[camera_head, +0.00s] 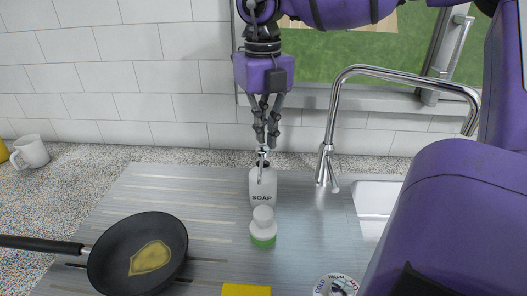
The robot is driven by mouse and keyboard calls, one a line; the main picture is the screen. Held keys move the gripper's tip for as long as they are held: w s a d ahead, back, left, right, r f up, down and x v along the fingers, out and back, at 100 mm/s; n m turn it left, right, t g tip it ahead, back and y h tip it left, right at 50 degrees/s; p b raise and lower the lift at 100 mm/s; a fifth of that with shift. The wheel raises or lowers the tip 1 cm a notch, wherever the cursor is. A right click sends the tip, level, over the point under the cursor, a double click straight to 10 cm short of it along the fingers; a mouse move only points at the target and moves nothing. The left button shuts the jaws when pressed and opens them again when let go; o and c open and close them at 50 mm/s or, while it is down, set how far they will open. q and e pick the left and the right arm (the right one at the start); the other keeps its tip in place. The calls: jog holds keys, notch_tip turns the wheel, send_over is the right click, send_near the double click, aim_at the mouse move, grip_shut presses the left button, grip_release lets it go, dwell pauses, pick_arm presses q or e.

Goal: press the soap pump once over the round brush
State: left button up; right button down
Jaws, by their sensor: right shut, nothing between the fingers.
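The white soap bottle (262,187), labelled SOAP, stands upright on the metal drainboard. Its pump head is at the top, partly hidden by my fingertips. The round brush (263,227), white with a green lower edge, stands directly in front of the bottle and overlaps its lower part in the view. My right gripper (265,143) points straight down with its fingers shut and empty, right at the top of the pump. I cannot tell whether the fingertips touch the pump. My left gripper is not in view.
A black pan (140,256) with a yellow patch lies at left. A yellow item (246,290) and a round labelled object (336,286) are at the front edge. The chrome faucet (332,130) and sink (372,205) are right of the bottle. A white mug (31,152) stands far left.

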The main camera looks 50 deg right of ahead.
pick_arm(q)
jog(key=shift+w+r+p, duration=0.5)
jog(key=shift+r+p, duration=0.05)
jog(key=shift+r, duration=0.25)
pick_arm(e)
notch_tip(320, 180, up, 6)
dwell(0.4)
